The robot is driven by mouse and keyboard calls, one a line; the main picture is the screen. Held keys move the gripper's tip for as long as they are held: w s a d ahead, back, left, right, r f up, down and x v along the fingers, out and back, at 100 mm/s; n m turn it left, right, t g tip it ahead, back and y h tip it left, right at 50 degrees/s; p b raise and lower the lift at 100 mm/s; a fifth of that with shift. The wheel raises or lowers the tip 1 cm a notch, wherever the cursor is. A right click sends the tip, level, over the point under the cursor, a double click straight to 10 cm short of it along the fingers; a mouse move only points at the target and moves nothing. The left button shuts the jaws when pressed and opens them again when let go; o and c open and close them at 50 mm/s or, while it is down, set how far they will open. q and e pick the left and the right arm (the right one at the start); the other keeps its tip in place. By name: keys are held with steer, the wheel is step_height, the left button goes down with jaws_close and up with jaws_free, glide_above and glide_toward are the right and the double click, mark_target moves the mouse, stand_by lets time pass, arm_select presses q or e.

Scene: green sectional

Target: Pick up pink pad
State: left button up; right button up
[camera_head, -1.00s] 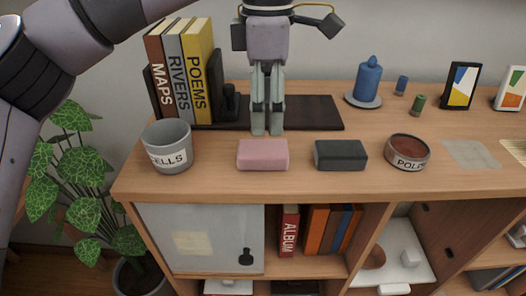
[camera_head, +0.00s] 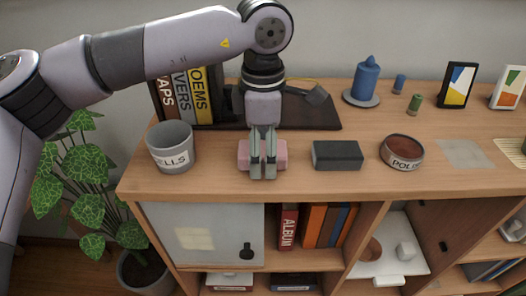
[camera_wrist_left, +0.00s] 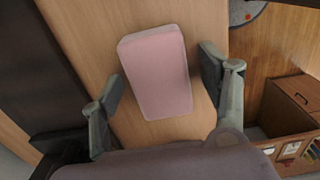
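The pink pad (camera_head: 246,154) is a small rounded block lying on the wooden cabinet top, left of a dark grey block. My left gripper (camera_head: 263,174) hangs over it, fingers pointing down, and hides its middle in the head view. In the left wrist view the pink pad (camera_wrist_left: 157,75) lies between the two spread fingers of my left gripper (camera_wrist_left: 165,92). There is a gap on both sides, so the gripper is open and holds nothing. My right gripper is not in view.
The dark block (camera_head: 338,155) lies close to the right of the pad. A grey labelled cup (camera_head: 171,148) stands to the left, and a round tin (camera_head: 402,152) farther right. Books (camera_head: 187,95) and a dark board (camera_head: 318,114) are behind. The cabinet's front edge is near.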

arm_select(q)
steer(key=shift+c, duration=1.4)
steer(key=c, duration=0.9)
steer(key=shift+r, duration=0.1)
steer(key=shift+r, duration=0.45)
step_height(320, 180, up, 10)
steer(key=b, duration=0.2)
step_height(320, 180, up, 8)
glide_above(263, 148)
steer(key=shift+r+p, duration=0.55)
